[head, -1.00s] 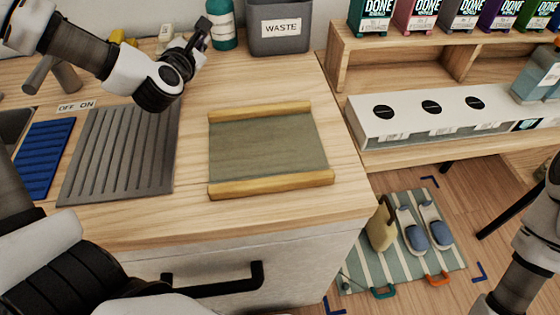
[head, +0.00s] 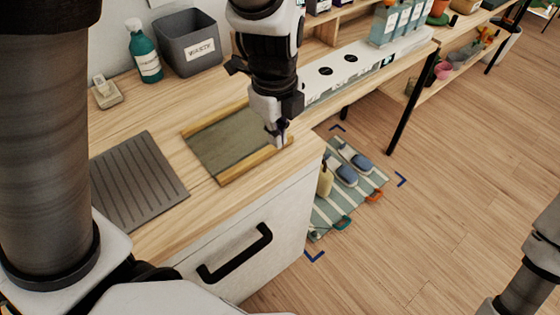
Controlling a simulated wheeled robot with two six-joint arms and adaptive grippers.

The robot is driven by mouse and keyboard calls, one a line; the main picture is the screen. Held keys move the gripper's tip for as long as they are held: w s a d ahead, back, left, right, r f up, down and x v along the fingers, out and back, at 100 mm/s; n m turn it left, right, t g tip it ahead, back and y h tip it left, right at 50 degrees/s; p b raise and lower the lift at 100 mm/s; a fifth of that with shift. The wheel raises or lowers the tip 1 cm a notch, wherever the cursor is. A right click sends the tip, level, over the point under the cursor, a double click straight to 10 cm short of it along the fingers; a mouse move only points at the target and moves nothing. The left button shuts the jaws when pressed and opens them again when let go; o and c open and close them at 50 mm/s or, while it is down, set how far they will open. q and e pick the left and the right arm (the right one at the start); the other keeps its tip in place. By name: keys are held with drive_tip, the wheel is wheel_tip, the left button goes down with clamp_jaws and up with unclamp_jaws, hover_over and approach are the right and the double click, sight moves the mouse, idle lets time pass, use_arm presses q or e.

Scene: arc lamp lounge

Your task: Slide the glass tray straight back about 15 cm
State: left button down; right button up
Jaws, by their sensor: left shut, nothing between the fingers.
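The glass tray (head: 228,143) is a greenish-grey pane with a wooden bar along its front edge and another along its back edge. It lies flat on the wooden counter. My left gripper (head: 279,143) is shut and empty, pointing down at the right end of the front bar. Its fingertips overlap the bar in the picture; I cannot tell whether they touch it. The gripper and arm hide the tray's back right corner. My right gripper is outside the head view; only part of that arm shows at the lower right.
Behind the tray stand a grey waste bin (head: 190,43) and a teal bottle (head: 145,53). A grey ribbed mat (head: 138,184) lies to its left. Bare counter lies between tray and bin.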

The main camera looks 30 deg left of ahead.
sight(268, 166)
use_arm(q)
drive_tip(key=shift+m+g, duration=0.3)
drive_tip(key=shift+m, duration=0.5)
drive_tip(key=f, duration=0.6)
drive_tip(key=s+f+b, duration=0.1)
drive_tip(key=f, duration=0.3)
drive_tip(key=shift+d, duration=0.4)
drive_tip(key=shift+w+a+r+p, duration=0.35)
drive_tip(key=shift+a+r+p, duration=0.1)
drive_tip(key=shift+p, duration=0.6)
drive_tip(key=a, duration=0.2)
drive_tip(key=w+a+f+p, duration=0.1)
drive_tip(key=shift+w+d, duration=0.1)
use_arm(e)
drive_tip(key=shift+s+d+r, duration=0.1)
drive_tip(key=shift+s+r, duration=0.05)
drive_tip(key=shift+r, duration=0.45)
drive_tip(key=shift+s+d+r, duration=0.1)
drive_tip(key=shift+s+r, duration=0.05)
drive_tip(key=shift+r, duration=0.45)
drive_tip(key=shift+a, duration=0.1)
